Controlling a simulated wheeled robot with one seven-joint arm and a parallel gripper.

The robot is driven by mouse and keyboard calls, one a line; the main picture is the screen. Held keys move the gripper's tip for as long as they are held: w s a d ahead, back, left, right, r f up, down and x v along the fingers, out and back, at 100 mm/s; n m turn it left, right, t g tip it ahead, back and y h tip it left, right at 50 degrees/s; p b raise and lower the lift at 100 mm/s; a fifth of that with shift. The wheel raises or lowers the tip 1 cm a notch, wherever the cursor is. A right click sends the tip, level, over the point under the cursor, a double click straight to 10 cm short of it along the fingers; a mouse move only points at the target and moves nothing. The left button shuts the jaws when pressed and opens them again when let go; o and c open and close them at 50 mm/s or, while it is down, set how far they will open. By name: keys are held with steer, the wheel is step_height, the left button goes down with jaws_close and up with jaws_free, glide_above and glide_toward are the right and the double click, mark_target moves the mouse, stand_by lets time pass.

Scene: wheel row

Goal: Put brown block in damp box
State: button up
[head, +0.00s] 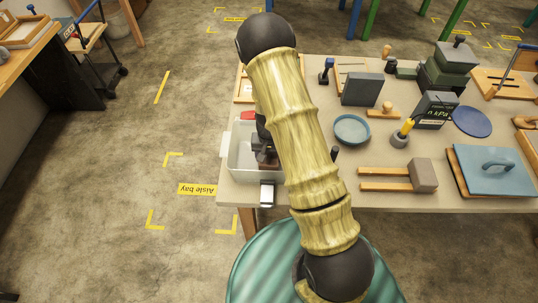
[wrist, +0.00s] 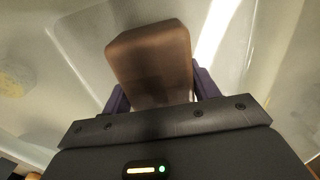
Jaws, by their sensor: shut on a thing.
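The brown block (wrist: 150,60) is held between the two dark fingers of my gripper (wrist: 160,92) in the wrist view. In the head view my gripper (head: 263,138) points down over a pale, translucent box (head: 238,175) at the table's left end, which I take for the damp box. The block (head: 266,157) shows there as a small brown patch within the box's outline. Pale box walls and floor surround the block in the wrist view. I cannot tell whether the block touches the floor. A yellowish sponge-like piece (wrist: 12,78) lies in the box at the left.
My arm hides the table beside the box. A red item (head: 248,115) sits at the box's back edge. Left of the table is open floor.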

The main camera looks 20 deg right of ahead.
steer(key=shift+r, duration=0.1)
steer(key=o, duration=1.6)
step_height(320, 180, up, 12)
steer(key=shift+f+b, duration=0.1)
steer(key=shift+b, duration=0.2)
steer(key=s+r+n+t, duration=0.2)
steer(key=s+r+n, duration=0.1)
steer(key=s+r, duration=0.9)
steer(key=shift+s+r+n+t, duration=0.3)
steer(key=shift+s+r, duration=0.1)
steer(key=shift+s, duration=0.8)
